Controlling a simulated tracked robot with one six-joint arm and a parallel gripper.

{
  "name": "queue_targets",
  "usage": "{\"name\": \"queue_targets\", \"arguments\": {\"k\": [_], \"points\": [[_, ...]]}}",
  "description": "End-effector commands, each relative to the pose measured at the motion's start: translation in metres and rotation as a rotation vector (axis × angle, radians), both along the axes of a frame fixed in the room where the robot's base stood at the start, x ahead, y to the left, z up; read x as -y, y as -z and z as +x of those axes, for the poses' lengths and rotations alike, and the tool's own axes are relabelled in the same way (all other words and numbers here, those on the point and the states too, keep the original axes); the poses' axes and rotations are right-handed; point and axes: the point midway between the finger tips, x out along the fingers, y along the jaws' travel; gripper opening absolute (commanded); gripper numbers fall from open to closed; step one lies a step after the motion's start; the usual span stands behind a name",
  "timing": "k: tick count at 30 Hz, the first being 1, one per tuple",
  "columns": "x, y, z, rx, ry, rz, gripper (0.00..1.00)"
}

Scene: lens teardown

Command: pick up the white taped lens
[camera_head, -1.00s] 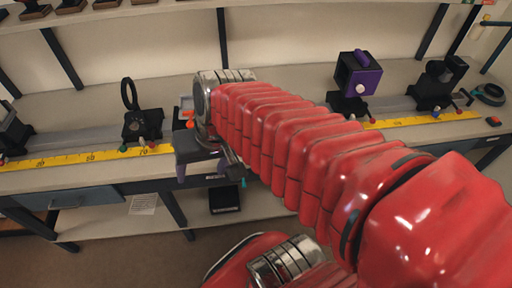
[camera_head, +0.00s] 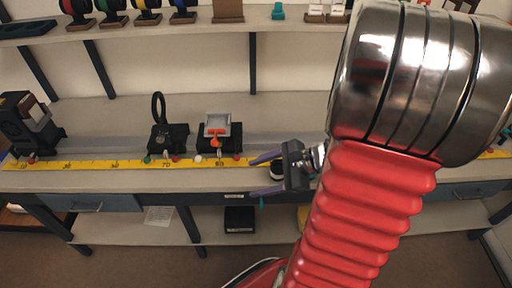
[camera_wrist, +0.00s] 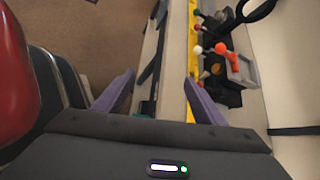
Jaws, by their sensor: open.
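My gripper (camera_head: 253,178) is open in front of the bench edge, its two purple fingers pointing left in the head view. In the wrist view my gripper (camera_wrist: 159,78) has nothing visible between its fingers.
A yellow ruler (camera_head: 115,164) runs along the bench front. A black ring mount (camera_head: 166,137) and a holder with an orange knob (camera_head: 218,131) stand on the rail left of my gripper. Lenses with coloured bands (camera_head: 110,14) stand on the upper shelf. A blue drawer (camera_head: 100,203) is below.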

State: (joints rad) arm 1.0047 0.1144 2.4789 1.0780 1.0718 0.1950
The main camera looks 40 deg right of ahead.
Motion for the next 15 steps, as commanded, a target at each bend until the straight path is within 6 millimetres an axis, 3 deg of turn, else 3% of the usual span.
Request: {"name": "queue_targets", "arguments": {"k": [9, 15], "points": [[0.091, 0.036, -0.016, 0.016, 0.500, 0.305, 0.64], [0.129, 0.053, -0.032, 0.037, 0.702, 0.417, 0.64]]}}
